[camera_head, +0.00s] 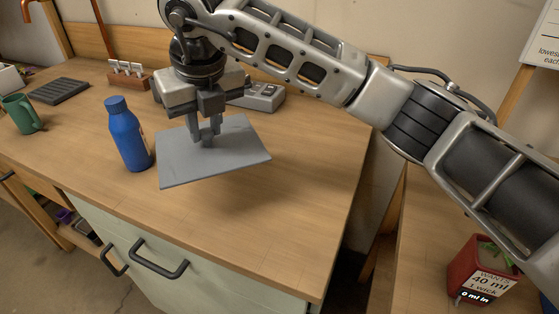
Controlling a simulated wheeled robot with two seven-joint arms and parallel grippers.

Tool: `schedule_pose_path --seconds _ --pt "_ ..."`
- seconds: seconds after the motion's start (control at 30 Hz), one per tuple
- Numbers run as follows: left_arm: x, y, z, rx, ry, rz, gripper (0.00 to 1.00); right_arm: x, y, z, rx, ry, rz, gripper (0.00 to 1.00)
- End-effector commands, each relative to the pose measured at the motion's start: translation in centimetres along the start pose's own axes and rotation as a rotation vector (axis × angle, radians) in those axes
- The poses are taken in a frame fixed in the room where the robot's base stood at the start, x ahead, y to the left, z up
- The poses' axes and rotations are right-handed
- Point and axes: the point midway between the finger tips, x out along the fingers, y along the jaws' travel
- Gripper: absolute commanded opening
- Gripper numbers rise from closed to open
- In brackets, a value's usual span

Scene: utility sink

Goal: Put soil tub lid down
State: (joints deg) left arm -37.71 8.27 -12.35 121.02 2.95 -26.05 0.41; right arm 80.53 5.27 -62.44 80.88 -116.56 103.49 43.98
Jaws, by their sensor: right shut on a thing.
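The soil tub lid (235,160) is a flat grey square panel in the middle left of the head view. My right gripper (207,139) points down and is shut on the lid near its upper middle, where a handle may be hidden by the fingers. The lid is slightly tilted, above the wooden counter (300,205), with a soft shadow to its lower right. My left gripper is not in view.
A blue bottle (128,135) stands close to the lid's left edge. A green mug (20,114), a dark tray (58,91) and a grey device (262,96) are also on the counter. A red pot (480,270) sits at lower right. The counter's front right is clear.

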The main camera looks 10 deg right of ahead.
Motion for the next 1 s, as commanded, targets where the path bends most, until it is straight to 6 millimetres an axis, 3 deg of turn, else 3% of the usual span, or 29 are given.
schedule_pose_path --seconds 0.4,0.63,0.87,1.0 --pt "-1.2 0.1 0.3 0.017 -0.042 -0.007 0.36 3.1 -9.1 -3.7 0.005 0.004 -0.002 0.00" --pt "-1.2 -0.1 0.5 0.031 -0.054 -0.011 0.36 6.8 -11.8 -5.5 0.001 0.003 -0.001 0.00" --pt "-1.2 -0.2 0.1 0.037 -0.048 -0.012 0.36 8.2 -13.0 -6.2 0.002 0.002 -0.001 0.00" --pt "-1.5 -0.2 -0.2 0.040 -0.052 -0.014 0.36 10.1 -13.2 -6.9 0.001 0.005 0.001 0.00"
